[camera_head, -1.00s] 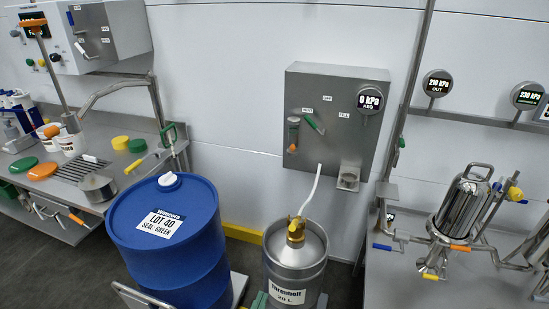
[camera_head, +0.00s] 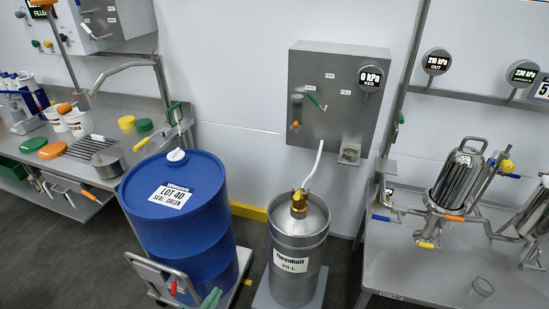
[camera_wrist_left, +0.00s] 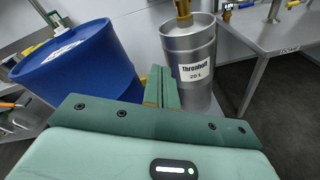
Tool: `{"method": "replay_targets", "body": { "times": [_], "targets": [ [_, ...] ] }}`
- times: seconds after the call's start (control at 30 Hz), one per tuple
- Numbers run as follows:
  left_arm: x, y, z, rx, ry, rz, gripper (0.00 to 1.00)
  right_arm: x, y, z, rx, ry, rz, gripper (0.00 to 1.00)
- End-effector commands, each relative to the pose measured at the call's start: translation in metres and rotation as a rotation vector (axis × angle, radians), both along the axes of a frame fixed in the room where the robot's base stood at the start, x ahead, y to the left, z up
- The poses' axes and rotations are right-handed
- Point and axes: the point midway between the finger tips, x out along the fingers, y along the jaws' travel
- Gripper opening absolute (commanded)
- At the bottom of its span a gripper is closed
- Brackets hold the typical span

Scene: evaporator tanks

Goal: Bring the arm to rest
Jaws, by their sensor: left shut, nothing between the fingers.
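My left gripper (camera_head: 211,298) shows at the bottom edge of the head view, low in front of the blue drum's trolley. In the left wrist view its green fingers (camera_wrist_left: 162,88) are together with nothing between them. They point toward the gap between the blue drum (camera_head: 178,215) and the steel keg (camera_head: 298,245) and look clear of both. The keg also shows in the left wrist view (camera_wrist_left: 190,55), with its Threnholt label facing me. Most of my left arm is out of the head view. My right gripper is in neither view.
The drum stands on a trolley with a metal handle (camera_head: 160,268). A white hose joins the keg to the wall panel (camera_head: 335,95). A bench (camera_head: 430,275) with a steel filter housing stands at right, another bench with lids at left.

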Motion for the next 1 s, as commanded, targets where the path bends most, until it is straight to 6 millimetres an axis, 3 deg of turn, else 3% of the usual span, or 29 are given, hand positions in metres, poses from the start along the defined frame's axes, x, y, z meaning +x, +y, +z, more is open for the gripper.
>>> {"method": "replay_targets", "body": {
  "times": [0.03,0.23,0.37,0.57,0.67,0.77,0.9,1.0],
  "targets": [
    [-0.001,0.019,-0.004,0.052,-0.001,-0.011,0.0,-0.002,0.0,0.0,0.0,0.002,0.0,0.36],
    [-0.005,0.09,-0.019,0.271,0.002,-0.055,0.0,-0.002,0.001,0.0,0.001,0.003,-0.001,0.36],
    [-0.021,0.121,-0.065,0.612,0.012,-0.126,0.0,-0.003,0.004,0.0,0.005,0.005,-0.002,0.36],
    [-0.064,0.189,-0.136,1.177,0.059,-0.336,0.0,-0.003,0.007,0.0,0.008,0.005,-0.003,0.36],
    [-0.101,0.235,-0.174,1.49,0.104,-0.522,0.0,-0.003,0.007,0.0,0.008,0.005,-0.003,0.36],
    [-0.155,0.291,-0.21,1.81,0.163,-0.81,0.0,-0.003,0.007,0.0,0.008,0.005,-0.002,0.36],
    [-0.249,0.373,-0.241,2.14,0.227,-1.365,0.0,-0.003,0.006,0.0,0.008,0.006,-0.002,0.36],
    [-0.322,0.426,-0.246,2.229,0.234,-1.837,0.0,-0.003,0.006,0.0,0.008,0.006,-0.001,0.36]
  ]
}}
